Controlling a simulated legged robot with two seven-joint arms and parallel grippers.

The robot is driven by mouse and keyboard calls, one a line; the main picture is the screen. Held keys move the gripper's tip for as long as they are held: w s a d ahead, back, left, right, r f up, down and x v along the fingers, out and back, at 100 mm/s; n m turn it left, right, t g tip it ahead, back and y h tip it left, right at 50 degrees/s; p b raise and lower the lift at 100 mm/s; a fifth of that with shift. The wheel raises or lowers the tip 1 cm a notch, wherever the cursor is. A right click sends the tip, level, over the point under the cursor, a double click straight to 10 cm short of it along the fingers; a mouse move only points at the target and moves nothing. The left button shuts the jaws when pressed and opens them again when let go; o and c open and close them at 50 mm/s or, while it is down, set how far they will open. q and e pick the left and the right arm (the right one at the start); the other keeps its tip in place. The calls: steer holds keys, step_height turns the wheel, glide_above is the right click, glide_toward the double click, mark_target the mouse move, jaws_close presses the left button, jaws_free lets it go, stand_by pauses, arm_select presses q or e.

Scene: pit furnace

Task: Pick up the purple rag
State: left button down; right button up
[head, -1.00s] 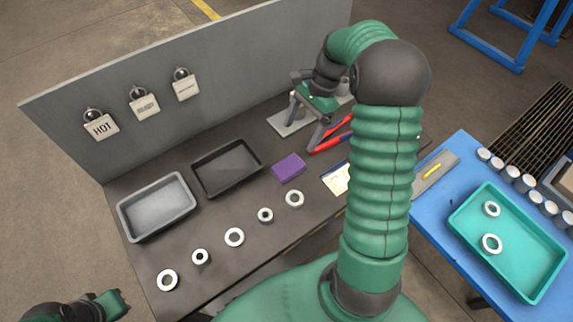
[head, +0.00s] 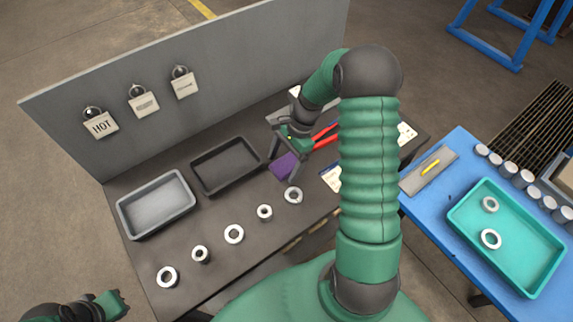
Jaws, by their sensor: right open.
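The purple rag (head: 284,168) lies on the dark bench, right of the black tray, in the head view. My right gripper (head: 281,166) is open above the rag, with its fingers pointing down and partly covering it. I cannot tell whether the fingers touch the rag. My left gripper (head: 118,296) is at the lower left edge, away from the bench top; its jaws are too small and dark to read.
A black tray (head: 194,183) and a grey tray (head: 127,220) stand left of the rag. Several metal rings, including one (head: 234,234), line the front. Red-handled tongs (head: 325,142) lie behind the rag. A grey panel (head: 60,150) closes the back.

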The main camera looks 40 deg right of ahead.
mark_target(280, 169)
steer(key=shift+d, duration=0.15)
steer(key=c, duration=1.5)
steer(key=shift+o, duration=0.2)
steer(key=shift+r, duration=0.35)
steer(key=r, duration=0.3)
steer(key=shift+s, duration=0.2)
steer(key=s, duration=0.5)
steer(key=s+a+r, duration=0.1)
steer(key=s, duration=0.4)
steer(key=s+b, duration=0.1)
steer(key=s, duration=0.4)
steer(key=shift+s+a+r, duration=0.15)
steer(key=shift+s+a, duration=0.05)
steer(key=shift+a, duration=0.2)
